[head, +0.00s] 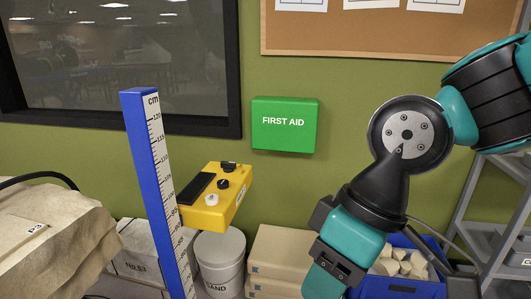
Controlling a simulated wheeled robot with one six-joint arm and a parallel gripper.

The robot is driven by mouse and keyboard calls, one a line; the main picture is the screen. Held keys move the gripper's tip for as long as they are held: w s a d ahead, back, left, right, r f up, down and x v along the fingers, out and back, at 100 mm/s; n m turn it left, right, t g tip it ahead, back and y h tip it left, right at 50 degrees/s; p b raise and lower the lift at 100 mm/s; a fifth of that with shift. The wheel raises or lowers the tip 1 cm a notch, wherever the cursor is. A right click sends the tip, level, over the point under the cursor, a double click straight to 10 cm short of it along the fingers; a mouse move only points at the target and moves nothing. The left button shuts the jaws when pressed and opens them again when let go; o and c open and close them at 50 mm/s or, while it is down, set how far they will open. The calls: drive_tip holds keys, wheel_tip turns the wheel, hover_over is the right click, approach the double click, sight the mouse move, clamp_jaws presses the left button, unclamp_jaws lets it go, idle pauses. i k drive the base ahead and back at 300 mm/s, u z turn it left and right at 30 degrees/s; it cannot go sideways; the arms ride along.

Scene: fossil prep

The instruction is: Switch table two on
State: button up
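A yellow control box (214,205) shows in the head view, just right of a blue measuring post. Its top carries a black rectangular part (195,189), two dark knobs (223,184) and a pale knob (211,198). A small label on its right side is too small to read. What holds the box up is hidden, and I cannot tell which table it belongs to. I cannot tell the knobs' settings. My arm reaches down at the right of the box, apart from it. The arm's end runs out at the bottom edge, so my gripper's fingers are not seen.
The blue measuring post (150,160) stands upright in front of the box. A tan wrapped block (60,240) lies at left. Behind are a white bucket (220,262), cartons (285,245) and a blue crate (400,289). A metal rack (488,215) stands right. A green first aid box (284,125) hangs on the wall.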

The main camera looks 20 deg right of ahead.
sight(228, 167)
drive_tip(key=z, duration=0.1)
drive_tip(key=i, duration=1)
drive_tip(key=u, duration=0.35)
